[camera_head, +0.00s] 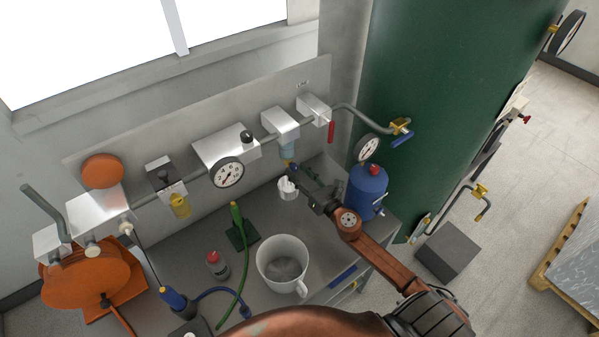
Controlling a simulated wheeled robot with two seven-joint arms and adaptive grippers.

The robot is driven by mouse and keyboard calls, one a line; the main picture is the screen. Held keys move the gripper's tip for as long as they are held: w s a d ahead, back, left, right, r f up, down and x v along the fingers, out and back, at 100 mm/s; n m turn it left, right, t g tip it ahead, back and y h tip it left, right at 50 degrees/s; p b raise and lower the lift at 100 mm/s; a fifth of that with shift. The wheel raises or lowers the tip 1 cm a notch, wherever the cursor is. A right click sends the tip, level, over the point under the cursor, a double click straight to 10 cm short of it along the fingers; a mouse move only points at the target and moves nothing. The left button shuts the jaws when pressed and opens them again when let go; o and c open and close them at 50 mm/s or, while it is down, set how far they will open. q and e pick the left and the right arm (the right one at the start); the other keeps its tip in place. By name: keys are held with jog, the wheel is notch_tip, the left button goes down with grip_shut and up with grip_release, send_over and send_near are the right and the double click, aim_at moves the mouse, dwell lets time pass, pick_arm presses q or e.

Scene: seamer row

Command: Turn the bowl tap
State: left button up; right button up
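A filter unit (281,121) with a silver head is fixed on the pipe along the grey wall panel. Its bluish clear bowl (287,149) hangs below, with a small yellowish tap (287,162) at the bottom. My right gripper (293,173) reaches up from the lower right, its dark fingertips right at or just below the tap. The fingers partly hide the tap; I cannot tell whether they touch it or how far apart they are. A small white cup (288,191) stands on the bench just below the fingertips. My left gripper is not in view.
A blue canister (366,190) with a red cap stands close right of my wrist. A white mug (283,264), a red-capped bottle (217,265) and a green hose (238,225) occupy the bench (185,245). A red-handled valve (331,131) and a gauge (227,172) flank the filter unit.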

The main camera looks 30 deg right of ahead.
jog(key=shift+c, duration=0.6)
grip_shut()
jog(key=m+p, duration=0.1)
jog(key=m, duration=0.4)
jog(key=shift+m, duration=0.4)
jog(key=shift+o, duration=0.6)
grip_release()
